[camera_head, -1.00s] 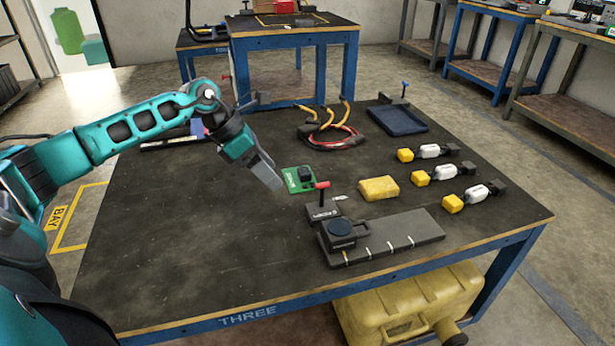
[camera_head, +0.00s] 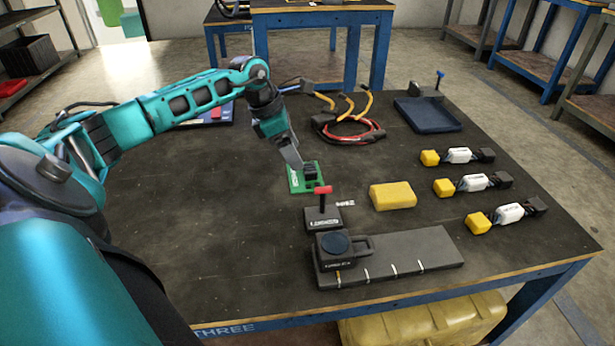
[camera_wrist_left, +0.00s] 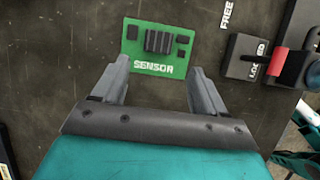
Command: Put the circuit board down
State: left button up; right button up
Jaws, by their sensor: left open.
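The circuit board is a small green board (camera_head: 305,178) with a black block on top and the word SENSOR on it. It lies flat on the dark tabletop (camera_head: 220,220), and it also shows at the top of the left wrist view (camera_wrist_left: 157,48). My left gripper (camera_head: 297,163) is above the board's near-arm edge. In the left wrist view the two fingers (camera_wrist_left: 157,82) are apart, with bare table between them, and the board lies just beyond their tips. My right gripper is in neither view.
A red-handled lock block (camera_head: 323,216) and a slotted grey fixture (camera_head: 390,258) stand in front of the board. A yellow block (camera_head: 392,196), red and yellow cables (camera_head: 348,130), a blue tray (camera_head: 428,115) and several white-and-yellow connectors (camera_head: 458,156) lie right.

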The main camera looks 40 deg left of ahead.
aim_at(305, 169)
pick_arm(q)
jog(key=x, duration=0.2)
jog(key=b+x, duration=0.1)
jog(key=x, duration=0.2)
jog(key=shift+w+f+b, duration=0.35)
jog(key=shift+w+b, duration=0.05)
jog(key=c, duration=1.2)
